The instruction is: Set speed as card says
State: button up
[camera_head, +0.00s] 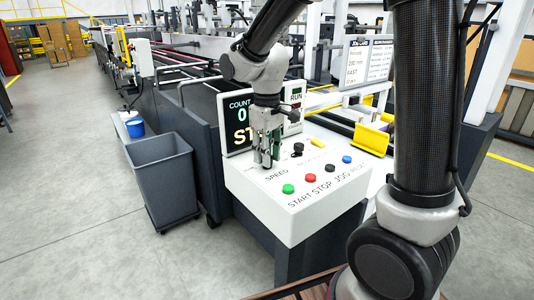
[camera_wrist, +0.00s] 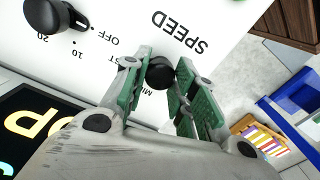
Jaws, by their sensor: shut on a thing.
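The white control panel (camera_head: 275,207) stands in the middle of the head view, with the word SPEED printed on it. My gripper (camera_head: 267,160) points down at it. In the wrist view, my gripper's green-padded fingers (camera_wrist: 162,88) are closed around the black speed knob (camera_wrist: 160,72). The fingers hide most of the knob's printed scale, and I cannot tell its setting. The white card (camera_head: 367,62) stands behind the panel; a line on it reads FAST, and the smaller text is hard to read.
Green (camera_head: 288,188), red (camera_head: 311,178), black (camera_head: 330,168) and blue (camera_head: 347,159) buttons line the panel's front. A second black knob (camera_wrist: 45,15) is marked OFF, 10, 20. The display (camera_head: 239,120) stands behind my gripper.

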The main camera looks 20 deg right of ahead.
jog(key=o, duration=1.1)
jog(key=shift+c, duration=0.2)
notch_tip(320, 180, up, 12)
jog(key=s+d+m+t, duration=0.2)
jog(key=s+d+m, duration=0.1)
jog(key=s+d, duration=0.4)
jog(key=s+d+f+m+t, duration=0.1)
jog(key=s+d+m+t, duration=0.1)
jog(key=s+d, duration=0.5)
jog(key=shift+s+d+f+m, duration=0.25)
jog(key=shift+s+m, duration=0.45)
jog(key=shift+s, duration=1.85)
